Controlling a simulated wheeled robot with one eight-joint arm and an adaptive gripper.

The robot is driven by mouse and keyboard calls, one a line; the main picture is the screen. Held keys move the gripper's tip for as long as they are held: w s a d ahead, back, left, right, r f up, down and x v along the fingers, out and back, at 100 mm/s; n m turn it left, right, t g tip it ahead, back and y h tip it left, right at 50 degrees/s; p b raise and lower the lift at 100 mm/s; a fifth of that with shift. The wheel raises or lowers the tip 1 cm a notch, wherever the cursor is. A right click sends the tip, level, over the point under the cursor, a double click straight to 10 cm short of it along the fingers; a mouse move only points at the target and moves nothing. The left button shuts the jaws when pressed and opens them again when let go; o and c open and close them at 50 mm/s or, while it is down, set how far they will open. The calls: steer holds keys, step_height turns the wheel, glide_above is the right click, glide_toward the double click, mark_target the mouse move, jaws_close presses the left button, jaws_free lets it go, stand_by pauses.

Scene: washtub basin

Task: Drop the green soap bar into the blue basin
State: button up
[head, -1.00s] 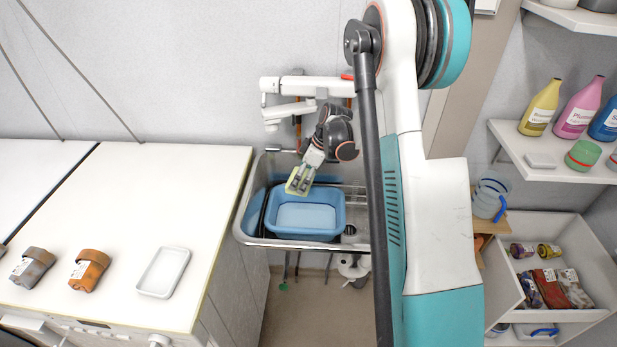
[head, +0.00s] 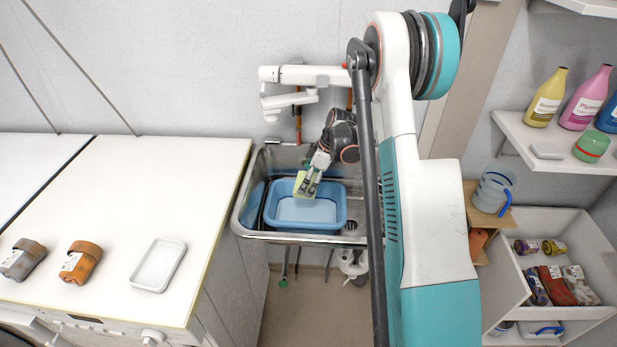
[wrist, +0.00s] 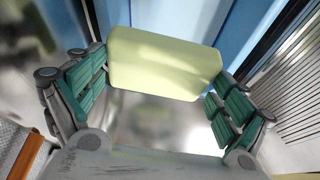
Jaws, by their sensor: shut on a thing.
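The green soap bar (wrist: 165,62) is pale yellow-green and sits between the two finger pads of my gripper (wrist: 158,98) in the wrist view. A blue wall of the basin (wrist: 245,30) shows behind the soap in the wrist view. The height of the soap above the basin floor is hard to tell.
The metal sink (head: 240,222) surrounds the basin, with a white wall-mounted fixture (head: 305,76) behind it. A white counter (head: 205,170) at left holds an empty white dish (head: 159,265) and two labelled containers. Shelves with bottles (head: 545,98) stand at right.

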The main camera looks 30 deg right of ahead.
steer(key=o, duration=0.9)
steer(key=v, duration=1.2)
